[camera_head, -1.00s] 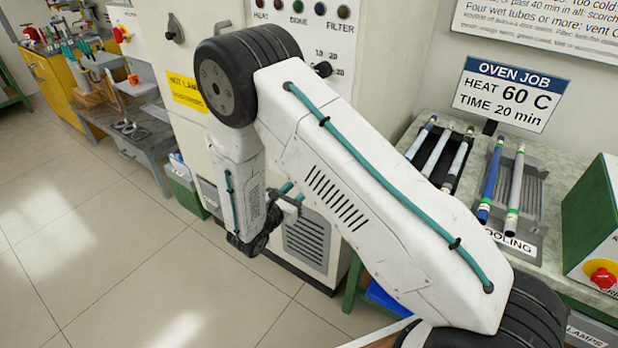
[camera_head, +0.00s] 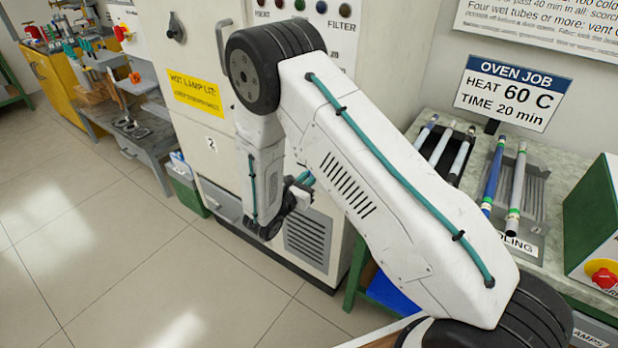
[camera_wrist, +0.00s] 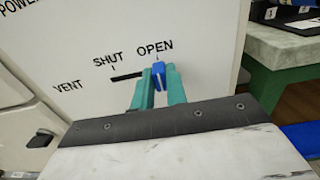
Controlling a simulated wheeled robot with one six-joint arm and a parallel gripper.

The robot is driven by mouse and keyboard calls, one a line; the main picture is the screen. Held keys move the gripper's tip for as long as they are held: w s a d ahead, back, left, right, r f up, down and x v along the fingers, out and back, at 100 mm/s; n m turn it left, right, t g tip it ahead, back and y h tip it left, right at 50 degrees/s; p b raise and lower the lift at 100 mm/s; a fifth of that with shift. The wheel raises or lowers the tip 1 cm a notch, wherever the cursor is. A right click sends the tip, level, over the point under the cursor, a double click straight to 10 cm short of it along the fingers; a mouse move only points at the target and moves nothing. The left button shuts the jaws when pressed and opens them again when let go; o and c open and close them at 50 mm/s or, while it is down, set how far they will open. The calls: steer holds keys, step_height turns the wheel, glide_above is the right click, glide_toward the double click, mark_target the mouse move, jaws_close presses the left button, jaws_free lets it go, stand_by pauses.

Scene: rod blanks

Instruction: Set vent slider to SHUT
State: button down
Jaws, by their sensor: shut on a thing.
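The vent slider is a blue knob (camera_wrist: 158,74) at the OPEN end of a short dark slot (camera_wrist: 127,77) in the wrist view. The slot runs left from the knob toward the SHUT mark (camera_wrist: 108,59) on the cream oven panel (camera_wrist: 200,45). My gripper (camera_wrist: 158,84), with teal fingers, is shut on the knob, one finger on each side. In the head view my arm hides the slider and most of the gripper.
The oven cabinet (camera_head: 200,130) stands upright before me, with a louvred grille (camera_head: 308,238) low down. A bench (camera_head: 545,160) with rods in racks is at the right. A grey low table (camera_head: 140,150) stands at the left. The tiled floor (camera_head: 120,270) is clear.

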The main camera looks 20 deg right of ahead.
steer(key=w+a, duration=0.2)
steer(key=w, duration=0.1)
steer(key=w+a, duration=0.1)
steer(key=w, duration=0.1)
steer(key=shift+a, duration=0.4)
steer(key=c, duration=1.4)
jaws_free()
steer(key=shift+w+a, duration=0.1)
steer(key=shift+a, duration=0.05)
glide_toward(299, 163)
steer(key=shift+v, duration=0.85)
